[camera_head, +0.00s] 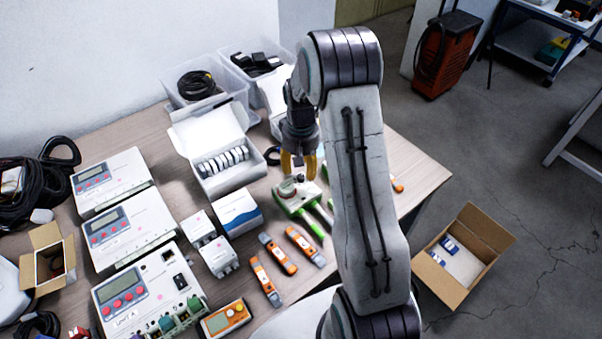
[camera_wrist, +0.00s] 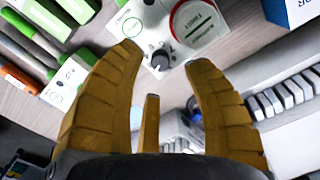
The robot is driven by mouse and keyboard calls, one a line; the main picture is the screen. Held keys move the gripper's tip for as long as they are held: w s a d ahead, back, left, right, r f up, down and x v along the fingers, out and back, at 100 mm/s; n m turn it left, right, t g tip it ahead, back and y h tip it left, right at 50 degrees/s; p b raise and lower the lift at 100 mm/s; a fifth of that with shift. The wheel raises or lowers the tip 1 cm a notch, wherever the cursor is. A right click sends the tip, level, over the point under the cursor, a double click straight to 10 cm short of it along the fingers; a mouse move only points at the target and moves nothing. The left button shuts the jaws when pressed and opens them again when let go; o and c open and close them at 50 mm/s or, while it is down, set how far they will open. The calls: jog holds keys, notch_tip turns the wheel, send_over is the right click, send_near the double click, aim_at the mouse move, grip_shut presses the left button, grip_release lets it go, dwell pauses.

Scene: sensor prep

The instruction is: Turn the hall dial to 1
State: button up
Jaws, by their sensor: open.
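A white and green handheld device (camera_head: 292,196) lies on the bench below my gripper (camera_head: 298,172). In the wrist view its white face (camera_wrist: 148,18) carries a round dark knob (camera_wrist: 160,61) with a pale pointer mark. A smaller dial (camera_wrist: 132,27) sits beside it, and a round red-rimmed label (camera_wrist: 197,20) is to the right. My gripper (camera_wrist: 166,56) has yellow fingers, open, one on each side of the knob. I cannot tell whether they touch it. Which dial is the hall dial, and its setting, are too small to read.
An open white box (camera_head: 232,178) with a row of pale items stands left of my gripper. Orange and grey handheld tools (camera_head: 277,254) lie in front. White control units (camera_head: 133,230) fill the left side. A cardboard box (camera_head: 463,258) is off the bench at right.

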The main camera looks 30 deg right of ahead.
aim_at(301, 176)
notch_tip(301, 176, up, 8)
jog(key=shift+r, duration=0.25)
dwell(0.5)
